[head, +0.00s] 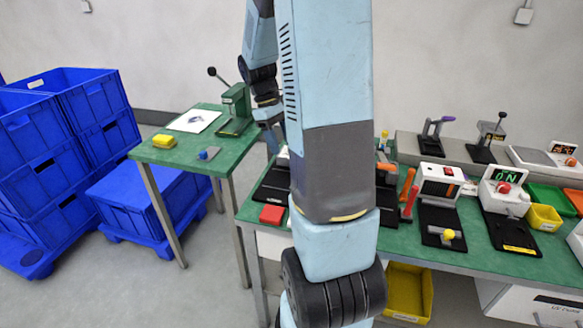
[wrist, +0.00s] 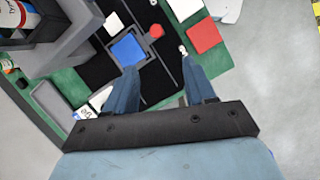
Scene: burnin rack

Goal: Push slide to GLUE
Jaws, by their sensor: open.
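In the wrist view, a black fixture (wrist: 98,68) lies on the green bench top. It carries a blue square (wrist: 127,48) in a grey frame and a red knob (wrist: 156,31) beside it. This looks like the slide; I cannot read a GLUE label. My gripper (wrist: 158,64) is open and empty, its fingers spread over the near side of the fixture. The red knob shows beyond the gap between them. I cannot tell whether a fingertip touches anything. In the head view, my arm hides most of the black fixture (head: 268,186), and I cannot make out the fingers.
A red square (wrist: 205,36) lies right of the fixture. The green bench (head: 390,238) holds several other devices to the right, including a white unit with a green display (head: 503,186). A smaller green table (head: 168,157) and blue crates (head: 30,150) stand left.

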